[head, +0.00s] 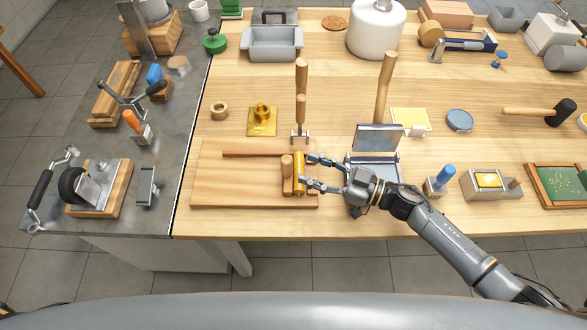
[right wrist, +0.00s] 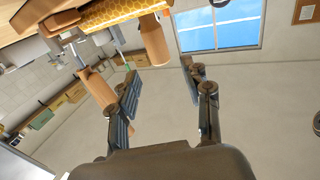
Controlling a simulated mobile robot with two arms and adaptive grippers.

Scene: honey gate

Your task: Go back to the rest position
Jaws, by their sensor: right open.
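My right gripper (head: 308,171) is over the front middle of the wooden table, its fingers pointing left. It is open, with nothing between the fingers. The yellow roller (head: 299,174) is just beyond the fingertips, on a small wooden stand (head: 287,174) on the wooden board (head: 232,188). In the right wrist view the open fingers (right wrist: 163,78) show a clear gap between them. The honeycomb-patterned yellow roller (right wrist: 122,12) is beyond them, near the top edge, and looks apart from both fingers. My left gripper does not show in either view.
A metal hinged piece (head: 378,138) stands close behind the right gripper. A blue-handled tool (head: 444,176) and a wooden box with a yellow pad (head: 489,181) lie near my right forearm. A grey counter (head: 182,140) with tools adjoins the table at left.

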